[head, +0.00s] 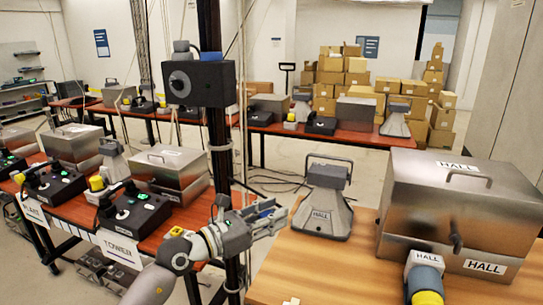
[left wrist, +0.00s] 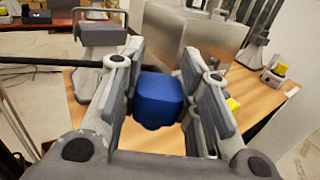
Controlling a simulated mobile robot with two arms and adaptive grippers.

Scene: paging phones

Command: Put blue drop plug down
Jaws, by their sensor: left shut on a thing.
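My left gripper (head: 270,216) reaches in from the left and hangs beside the left edge of the wooden table. In the left wrist view its fingers (left wrist: 165,100) are closed on a blue plug (left wrist: 157,102), which sits between the pads. Only a little blue of the plug shows between the fingers in the head view (head: 266,212). The plug appears to be held clear of the table (head: 290,272). My right gripper is not in view.
A grey HALL unit with a handle (head: 325,205) stands on the table. Right of it are a metal HALL box (head: 465,205) and a grey-and-yellow HALL piece (head: 425,275). The table's front left is mostly clear. A dark post (head: 218,150) stands near my left arm.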

